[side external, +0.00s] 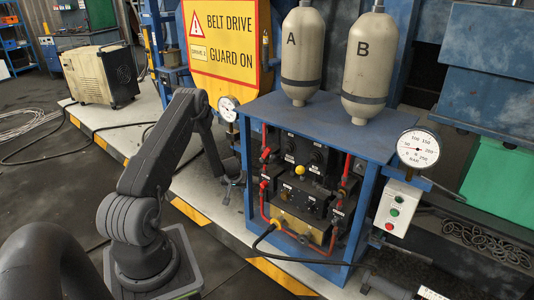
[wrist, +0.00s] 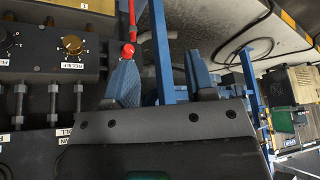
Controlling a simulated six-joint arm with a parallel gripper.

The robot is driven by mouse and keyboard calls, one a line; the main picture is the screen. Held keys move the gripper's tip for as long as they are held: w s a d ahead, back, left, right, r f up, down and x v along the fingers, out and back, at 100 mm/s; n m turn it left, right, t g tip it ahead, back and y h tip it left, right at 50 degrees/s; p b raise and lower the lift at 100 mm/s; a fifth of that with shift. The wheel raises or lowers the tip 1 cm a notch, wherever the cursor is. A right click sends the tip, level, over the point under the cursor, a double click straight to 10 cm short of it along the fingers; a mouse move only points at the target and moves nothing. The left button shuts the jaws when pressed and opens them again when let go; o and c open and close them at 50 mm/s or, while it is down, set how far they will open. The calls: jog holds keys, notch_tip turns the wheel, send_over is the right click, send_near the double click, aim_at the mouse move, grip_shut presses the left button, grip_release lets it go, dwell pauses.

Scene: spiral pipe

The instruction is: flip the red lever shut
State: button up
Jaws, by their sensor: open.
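My gripper (side external: 232,181) is at the left side of the blue-framed valve rig in the side view, apart from the panel. In the wrist view its two blue-grey fingers stand wide apart, open (wrist: 162,78), with nothing held between them.
The rig's blue frame (side external: 248,190) stands close to my gripper. The black panel carries a yellow knob (side external: 300,170) and red pipes. Two tanks (side external: 302,50) stand on top. A brass relief knob (wrist: 73,45) shows in the wrist view.

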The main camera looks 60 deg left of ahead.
notch_tip(320, 180, up, 4)
jog(key=w+a+m+t+y, duration=0.3)
jog(key=m, duration=0.1)
jog(key=m+t, duration=0.6)
jog(key=m, duration=0.2)
send_near(266, 152)
jog(key=shift+y, duration=0.3)
jog(key=x, duration=1)
jog(key=shift+w+f, duration=0.35)
jog(key=shift+c, duration=0.3)
grip_shut()
